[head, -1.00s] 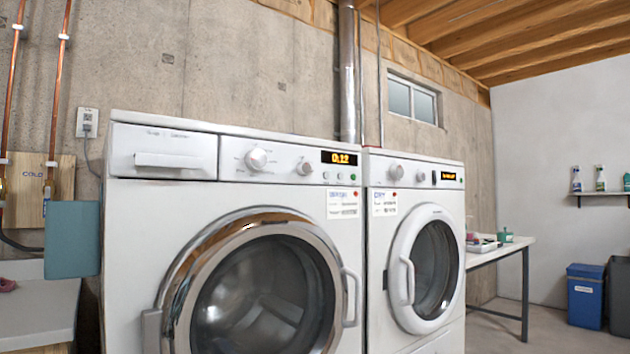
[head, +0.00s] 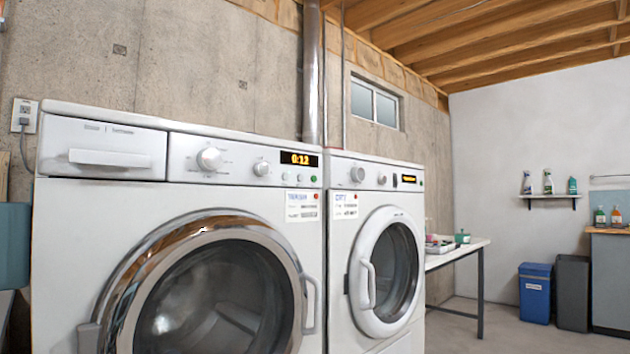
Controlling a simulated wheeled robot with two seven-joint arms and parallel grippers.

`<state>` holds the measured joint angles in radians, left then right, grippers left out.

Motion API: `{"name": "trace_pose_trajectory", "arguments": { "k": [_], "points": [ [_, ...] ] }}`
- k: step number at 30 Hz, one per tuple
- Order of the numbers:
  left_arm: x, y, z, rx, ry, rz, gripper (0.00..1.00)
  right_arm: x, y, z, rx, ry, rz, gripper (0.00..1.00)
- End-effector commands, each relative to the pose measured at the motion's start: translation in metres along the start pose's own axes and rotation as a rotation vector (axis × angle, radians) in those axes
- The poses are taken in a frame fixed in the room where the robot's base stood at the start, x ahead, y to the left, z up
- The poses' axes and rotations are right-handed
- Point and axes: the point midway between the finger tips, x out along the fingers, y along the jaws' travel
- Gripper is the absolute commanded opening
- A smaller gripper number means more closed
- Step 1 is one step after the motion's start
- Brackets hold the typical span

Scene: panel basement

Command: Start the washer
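The washer (head: 180,194) is the white front-loader at the left, and its round chrome-rimmed door (head: 205,285) looks closed. Its display (head: 299,159) is lit and reads 0:12. A large knob (head: 209,158), a smaller knob (head: 261,168) and small buttons (head: 313,178), one of them green, are on its panel. A detergent drawer (head: 108,155) at the upper left is shut. A label (head: 300,206) sits below the display. Neither of my grippers shows in the head view.
A white dryer (head: 375,250) stands close against the washer's right side. A table (head: 460,253) with small items is beyond it. A blue bin (head: 535,293) and a grey bin (head: 572,293) stand by the right wall. Floor between table and bins is clear.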

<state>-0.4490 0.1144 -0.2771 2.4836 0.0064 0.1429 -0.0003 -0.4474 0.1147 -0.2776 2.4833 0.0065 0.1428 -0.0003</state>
Motion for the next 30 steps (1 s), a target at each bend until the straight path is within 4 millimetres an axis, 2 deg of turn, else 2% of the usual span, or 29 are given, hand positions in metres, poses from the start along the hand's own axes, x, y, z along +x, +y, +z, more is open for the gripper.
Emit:
{"name": "trace_pose_trajectory", "arguments": {
  "k": [1, 7, 30],
  "points": [
    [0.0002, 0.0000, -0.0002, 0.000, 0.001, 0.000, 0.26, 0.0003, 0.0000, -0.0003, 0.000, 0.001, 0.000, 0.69],
    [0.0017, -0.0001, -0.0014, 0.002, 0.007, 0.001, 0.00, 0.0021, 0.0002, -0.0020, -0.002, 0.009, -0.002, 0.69],
    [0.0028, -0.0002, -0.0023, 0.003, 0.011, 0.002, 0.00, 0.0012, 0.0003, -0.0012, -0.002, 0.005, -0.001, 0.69]
  ]
}}
